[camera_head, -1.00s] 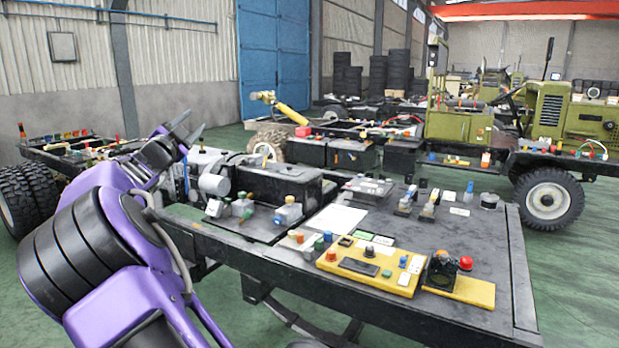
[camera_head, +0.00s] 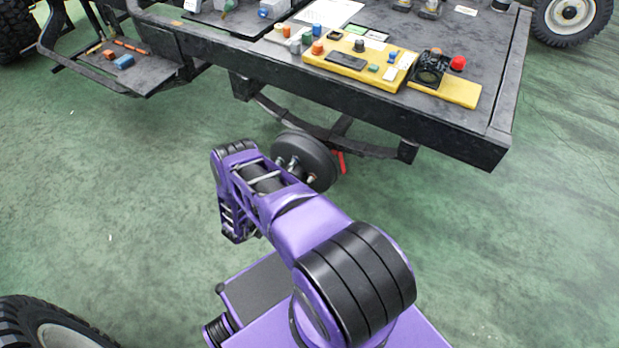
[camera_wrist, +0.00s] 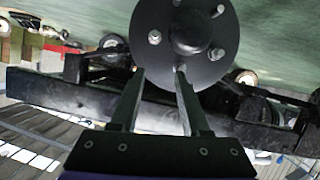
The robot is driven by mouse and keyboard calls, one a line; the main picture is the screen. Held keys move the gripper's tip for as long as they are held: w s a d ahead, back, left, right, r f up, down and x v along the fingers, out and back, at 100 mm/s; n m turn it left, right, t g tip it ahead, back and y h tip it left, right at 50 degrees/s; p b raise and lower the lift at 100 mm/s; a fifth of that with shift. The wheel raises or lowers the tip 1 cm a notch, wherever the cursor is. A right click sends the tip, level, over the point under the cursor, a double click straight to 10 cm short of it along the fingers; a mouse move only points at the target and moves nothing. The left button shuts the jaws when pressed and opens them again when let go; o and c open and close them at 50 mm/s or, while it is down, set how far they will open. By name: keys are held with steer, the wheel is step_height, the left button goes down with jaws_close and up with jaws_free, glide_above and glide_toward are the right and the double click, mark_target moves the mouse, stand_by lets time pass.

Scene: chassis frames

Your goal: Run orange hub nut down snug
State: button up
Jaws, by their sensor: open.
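The wheel hub (camera_head: 308,160) is a dark round disc under the front edge of the truck chassis. It also fills the top middle of the wrist view (camera_wrist: 190,18), with several pale metal studs on its face. My gripper (camera_wrist: 158,71) is open and empty in the wrist view. Its two dark fingers point at the hub, and the right fingertip overlaps a lower stud (camera_wrist: 180,69). I cannot tell whether they touch. In the head view my arm hides the gripper and part of the hub.
The chassis deck (camera_head: 485,90) overhangs the hub, with a yellow control panel (camera_head: 360,60) along its edge. A leaf spring (camera_head: 330,135) runs behind the hub, and a red part (camera_head: 340,162) shows beside it. The green floor is open to the right.

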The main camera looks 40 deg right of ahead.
steer(key=s+f, duration=0.1)
steer(key=b, duration=0.4)
glide_toward(311, 179)
steer(key=shift+g, duration=0.3)
steer(key=x, duration=0.7)
steer(key=shift+w+d, duration=0.15)
steer(key=shift+w, duration=0.1)
steer(key=shift+w+d+f, duration=0.1)
steer(key=shift+w+d, duration=0.1)
steer(key=shift+d, duration=0.3)
jaws_close()
